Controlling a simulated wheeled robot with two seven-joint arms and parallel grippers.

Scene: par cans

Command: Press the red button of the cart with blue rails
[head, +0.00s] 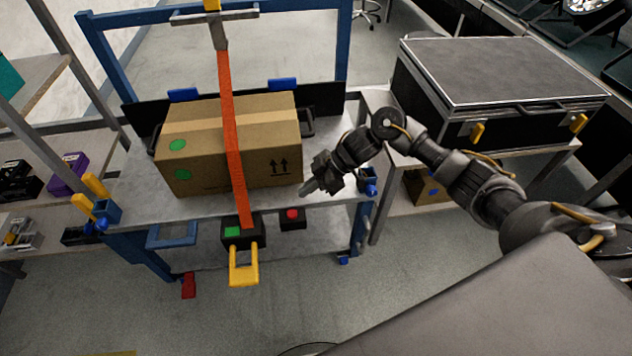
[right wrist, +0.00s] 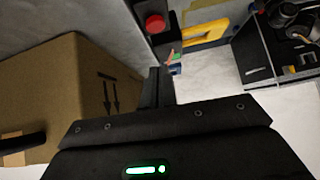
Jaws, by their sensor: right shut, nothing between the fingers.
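The cart with blue rails (head: 342,50) stands in front of me, with a grey top. A red button (head: 292,213) sits on a small black housing at the cart's front edge; it also shows in the right wrist view, as a red button (right wrist: 154,23) near the top. My right gripper (head: 307,188) is shut and empty, above the cart top's front part, just behind and right of the button and apart from it. In the right wrist view, the shut fingers (right wrist: 160,86) point up the picture, below the button. My left gripper is not in view.
A cardboard box (head: 265,160) lies on the cart under an orange strap (head: 230,120), left of my right gripper. A yellow handle (head: 243,272) hangs at the front edge, left of the button. A black case (head: 500,75) stands on a table at right. Shelves stand at left.

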